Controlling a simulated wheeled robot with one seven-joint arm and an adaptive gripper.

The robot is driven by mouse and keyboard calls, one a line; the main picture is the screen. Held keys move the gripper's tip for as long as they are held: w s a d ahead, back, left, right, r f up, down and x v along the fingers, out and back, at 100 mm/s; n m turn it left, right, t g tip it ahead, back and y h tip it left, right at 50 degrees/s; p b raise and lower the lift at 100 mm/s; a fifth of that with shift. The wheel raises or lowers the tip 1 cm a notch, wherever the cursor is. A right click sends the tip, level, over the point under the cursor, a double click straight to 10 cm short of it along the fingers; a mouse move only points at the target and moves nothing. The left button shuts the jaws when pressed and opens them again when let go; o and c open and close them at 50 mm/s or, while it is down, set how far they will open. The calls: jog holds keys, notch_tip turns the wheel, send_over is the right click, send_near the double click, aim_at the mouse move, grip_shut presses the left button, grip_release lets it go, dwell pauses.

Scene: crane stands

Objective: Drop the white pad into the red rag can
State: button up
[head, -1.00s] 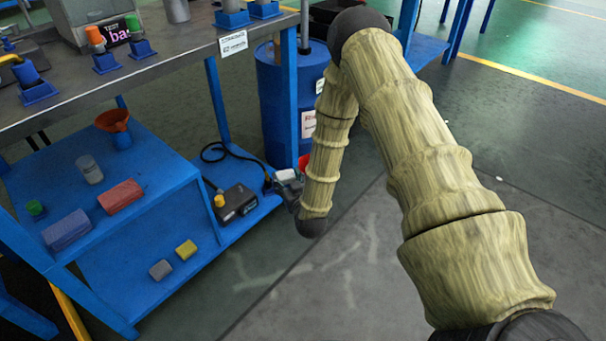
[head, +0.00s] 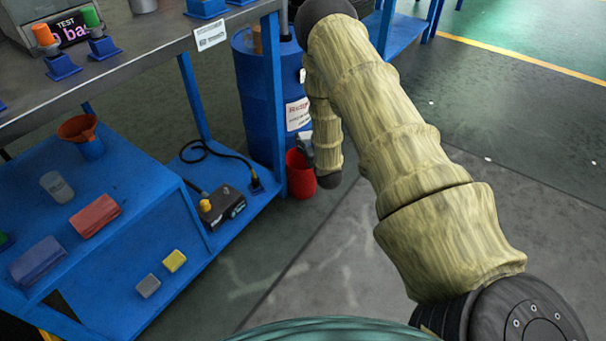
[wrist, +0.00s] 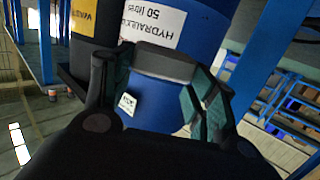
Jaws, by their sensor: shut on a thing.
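The red rag can (head: 298,180) stands on the floor in front of the blue drum, beside the blue shelf's right end. My forearm hides part of its right side. My gripper (head: 304,142) is mostly hidden behind my forearm in the head view, close above the can. In the wrist view my gripper (wrist: 163,82) is shut on a flat block, which I take to be the white pad (wrist: 164,66); it looks grey in the shade and spans between the fingers. The can is not seen in the wrist view.
The blue drum (head: 252,95) stands right behind the can; it also fills the wrist view's middle (wrist: 196,35). The blue lower shelf (head: 215,238) holds a black device (head: 222,207) and small blocks. Open floor (head: 310,255) lies in front.

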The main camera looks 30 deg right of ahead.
notch_tip(320, 180, down, 5)
jog(key=b, duration=0.3)
jog(key=o, duration=0.9)
jog(key=shift+o, duration=0.2)
jog(key=shift+s, duration=0.1)
jog(key=v, duration=1.2)
jog(key=shift+a, duration=0.1)
